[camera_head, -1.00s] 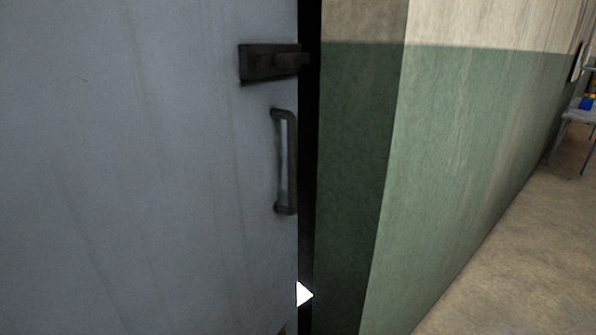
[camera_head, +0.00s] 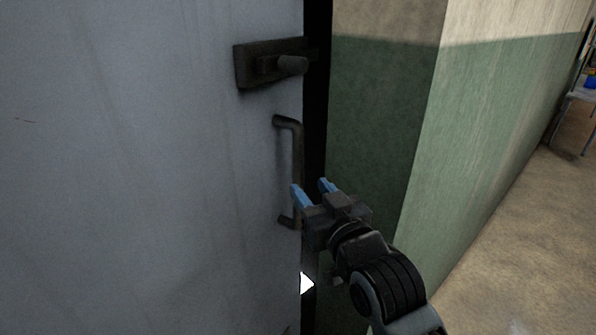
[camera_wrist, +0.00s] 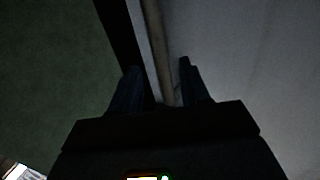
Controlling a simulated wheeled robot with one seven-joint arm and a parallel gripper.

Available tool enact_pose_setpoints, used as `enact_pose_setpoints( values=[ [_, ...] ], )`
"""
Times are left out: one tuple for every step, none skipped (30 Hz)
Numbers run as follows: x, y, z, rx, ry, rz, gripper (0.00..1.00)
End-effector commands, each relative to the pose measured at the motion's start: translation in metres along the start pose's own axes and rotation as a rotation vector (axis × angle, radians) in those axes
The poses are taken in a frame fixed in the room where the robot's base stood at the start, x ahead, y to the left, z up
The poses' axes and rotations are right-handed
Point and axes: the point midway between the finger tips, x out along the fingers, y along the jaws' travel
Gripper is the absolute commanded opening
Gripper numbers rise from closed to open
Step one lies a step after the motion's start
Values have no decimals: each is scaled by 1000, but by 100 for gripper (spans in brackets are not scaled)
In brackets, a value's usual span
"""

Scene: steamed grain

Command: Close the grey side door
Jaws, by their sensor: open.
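The grey side door (camera_head: 140,180) fills the left of the head view, with a dark gap between its right edge and the wall. A dark latch (camera_head: 272,64) is mounted high near that edge, and a dark bar handle (camera_head: 297,150) sits below it. My gripper (camera_head: 311,190) is open, its blue fingertips at the lower part of the handle. In the wrist view, a bar, seemingly the handle (camera_wrist: 158,55), runs between the open fingers (camera_wrist: 158,82), with the door (camera_wrist: 250,60) to the right. I cannot tell whether the fingers touch it.
A green and cream wall (camera_head: 470,130) stands right of the door, its near corner close to my gripper. Bare floor (camera_head: 510,240) is open at the right. A table (camera_head: 580,97) with a blue item stands at the far right edge.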

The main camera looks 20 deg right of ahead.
Motion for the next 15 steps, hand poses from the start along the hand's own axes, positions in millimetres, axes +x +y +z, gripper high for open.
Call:
enact_pose_setpoints(
  values=[
    [6,0,-2,0,2,0,46],
    [10,0,-2,0,2,0,46],
    [16,0,-2,0,1,0,46],
    [21,0,-3,-1,2,0,46],
    [26,0,-2,-1,1,0,46],
    [32,0,-2,-2,1,0,46],
    [37,0,-2,-2,1,0,46],
    [42,0,-2,-2,1,0,46],
    [47,0,-2,-2,2,0,46],
    [51,0,-2,-1,2,0,46],
    [55,0,-2,-1,1,0,46],
    [59,0,-2,-1,1,0,46],
    [62,0,-2,-1,1,0,46],
    [64,0,-1,-1,0,0,46],
    [67,0,-1,-1,0,0,46]
  ],
)
